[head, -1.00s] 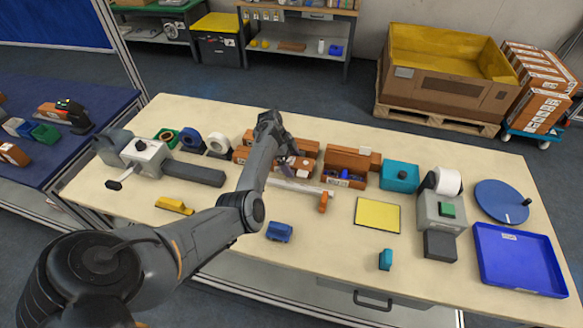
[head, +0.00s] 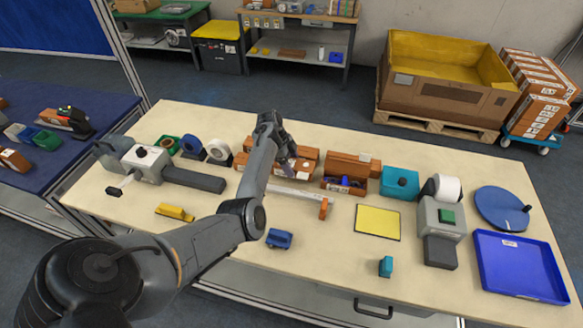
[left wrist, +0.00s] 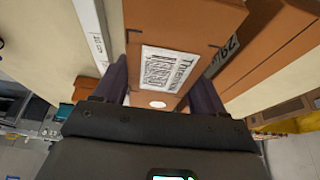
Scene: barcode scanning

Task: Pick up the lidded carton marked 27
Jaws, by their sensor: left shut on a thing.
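In the left wrist view an orange-brown carton (left wrist: 180,20) with a white printed label sits between the two dark purple fingers of my left gripper (left wrist: 160,88). The gripper is shut on this carton. In the head view my left gripper (head: 287,163) is down among the brown cartons (head: 304,160) at the middle of the table, and my arm hides part of them. A second carton (left wrist: 270,45) lies close beside the held one, with a dark number partly showing near its edge. I cannot read a clear 27. My right gripper is not in view.
An open brown box (head: 358,186) with small items stands right of the cartons, beside a teal box (head: 400,182). A grey bar with an orange end (head: 323,207) lies in front. A yellow mat (head: 377,222) and blue tray (head: 515,265) lie further right.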

